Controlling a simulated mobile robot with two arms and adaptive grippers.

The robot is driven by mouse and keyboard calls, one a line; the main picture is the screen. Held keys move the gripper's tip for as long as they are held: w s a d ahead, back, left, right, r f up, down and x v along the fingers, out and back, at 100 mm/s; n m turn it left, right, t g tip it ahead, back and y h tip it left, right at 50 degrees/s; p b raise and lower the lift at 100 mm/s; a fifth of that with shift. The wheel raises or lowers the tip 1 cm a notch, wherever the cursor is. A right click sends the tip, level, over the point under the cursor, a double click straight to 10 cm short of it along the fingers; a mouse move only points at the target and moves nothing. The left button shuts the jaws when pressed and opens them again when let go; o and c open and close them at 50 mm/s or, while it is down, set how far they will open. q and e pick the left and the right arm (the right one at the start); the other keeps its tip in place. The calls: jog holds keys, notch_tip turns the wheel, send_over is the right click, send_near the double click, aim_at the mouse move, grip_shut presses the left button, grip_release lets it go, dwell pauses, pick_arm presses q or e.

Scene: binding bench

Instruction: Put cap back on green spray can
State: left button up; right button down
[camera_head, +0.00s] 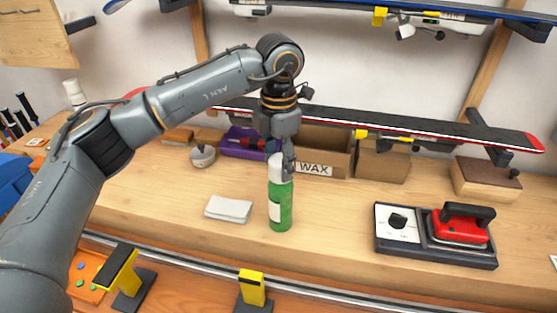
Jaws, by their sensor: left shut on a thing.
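The green spray can (280,207) stands upright on the wooden bench, with a pale label on its left side. The white cap (276,168) is upright at the top of the can, in line with it. I cannot tell whether the cap is seated on the can or just above it. My left gripper (287,160) points down from above and is shut on the cap, covering part of its upper right side. My right gripper is not in view.
A folded white cloth (228,209) lies left of the can. A cardboard WAX box (322,168) and a purple tray (240,146) stand behind. A red iron (460,226) sits on its base at right. A ski (400,132) hangs across the back. Bench between can and iron is clear.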

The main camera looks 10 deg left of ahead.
pick_arm(q)
jog(key=shift+f+b, duration=0.45)
jog(key=shift+f, duration=0.1)
dwell(0.6)
jog(key=o, duration=1.3)
jog(key=shift+c, duration=0.2)
jog(key=shift+r, duration=0.1)
jog(key=shift+r+p, duration=1.65)
jog(key=shift+r, duration=1.3)
